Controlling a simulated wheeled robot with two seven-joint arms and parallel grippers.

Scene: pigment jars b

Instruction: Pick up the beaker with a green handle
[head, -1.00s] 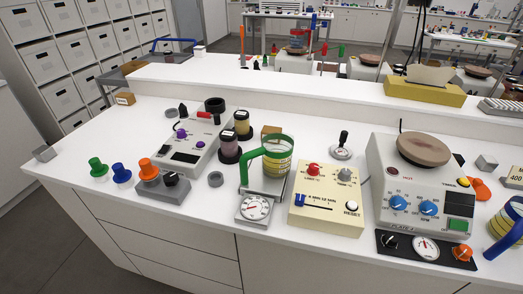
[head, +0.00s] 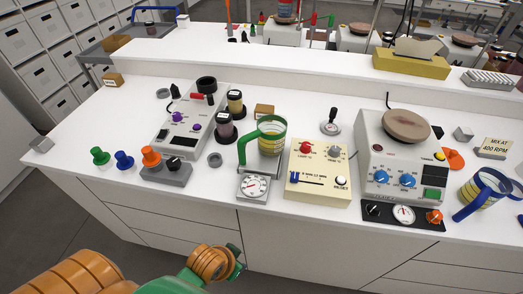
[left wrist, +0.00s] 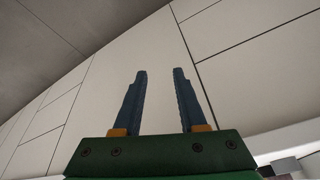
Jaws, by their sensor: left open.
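The beaker with a green handle (head: 271,136) stands upright on a small scale with a dial (head: 253,187), near the middle of the white bench. Its green handle (head: 248,146) points left toward the front edge. My left gripper (head: 238,262) is low in front of the bench, below the counter top and well apart from the beaker. In the left wrist view its two blue fingers (left wrist: 160,75) are spread and empty, facing the cabinet fronts. My right gripper is not in view.
Dark jars (head: 224,126) stand left of the beaker. A cream box with knobs (head: 320,172) is close on its right, then a hotplate (head: 402,155). A beaker with a blue handle (head: 481,190) is at the far right. Green, blue and orange knobs (head: 124,160) stand at the left.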

